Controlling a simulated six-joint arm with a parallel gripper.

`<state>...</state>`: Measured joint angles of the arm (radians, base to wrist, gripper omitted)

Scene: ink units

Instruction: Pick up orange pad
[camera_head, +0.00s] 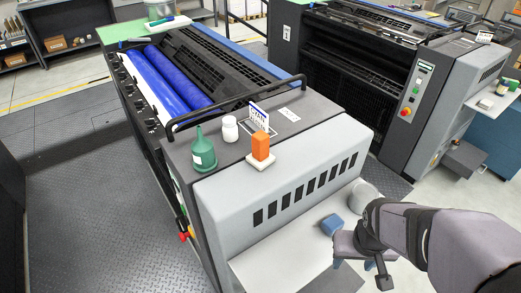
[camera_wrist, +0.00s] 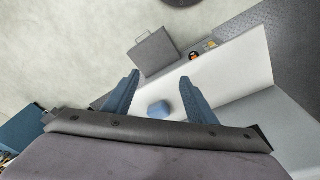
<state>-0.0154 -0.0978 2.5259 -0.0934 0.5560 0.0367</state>
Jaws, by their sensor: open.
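The orange pad (camera_head: 261,145) is an upright orange block on a small white base (camera_head: 262,161). It stands on the grey end cover of the near press, in front of a small white sign. My gripper (camera_head: 360,272) is at the lower right, in front of the press and well apart from the pad. In the wrist view my gripper (camera_wrist: 160,79) has its two blue fingers spread with nothing between the tips. The orange pad is not in the wrist view.
A green funnel-shaped bottle (camera_head: 203,150) and a white jar (camera_head: 229,129) stand left of the pad. A black rail (camera_head: 235,100) runs behind. A blue block (camera_head: 333,224) lies on the white shelf near my gripper; it also shows in the wrist view (camera_wrist: 158,107).

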